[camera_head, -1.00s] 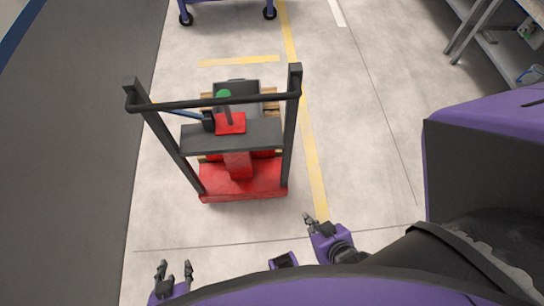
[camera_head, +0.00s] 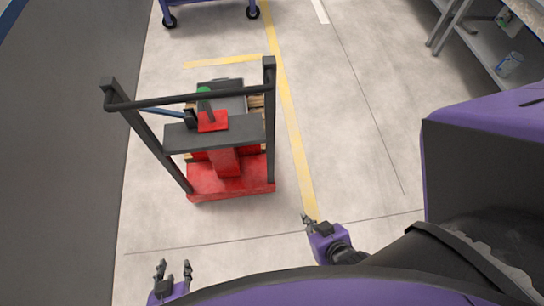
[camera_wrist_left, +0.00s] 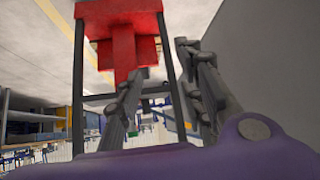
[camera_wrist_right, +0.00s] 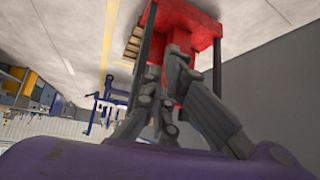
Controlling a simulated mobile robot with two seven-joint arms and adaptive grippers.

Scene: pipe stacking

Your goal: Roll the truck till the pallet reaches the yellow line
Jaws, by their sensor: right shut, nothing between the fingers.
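The red pallet truck (camera_head: 231,182) stands ahead of me with its black handle frame (camera_head: 190,97) facing me. The wooden pallet (camera_head: 256,101) shows partly behind it, mostly hidden by the frame and a dark load. The short yellow line (camera_head: 222,61) crosses the floor just beyond the pallet, with bare floor between. My left gripper (camera_head: 173,265) is open and empty, near the bottom edge, apart from the truck. My right gripper (camera_head: 307,218) is shut and empty, to the right of the truck and apart from it. The truck also shows in the left wrist view (camera_wrist_left: 122,26) and right wrist view (camera_wrist_right: 184,22).
A long yellow floor stripe (camera_head: 292,130) runs along the truck's right side. A blue wheeled cart (camera_head: 210,8) stands beyond the line. A grey shelf (camera_head: 485,55) is at the far right. A dark strip (camera_head: 75,150) borders the left. Floor right of the stripe is clear.

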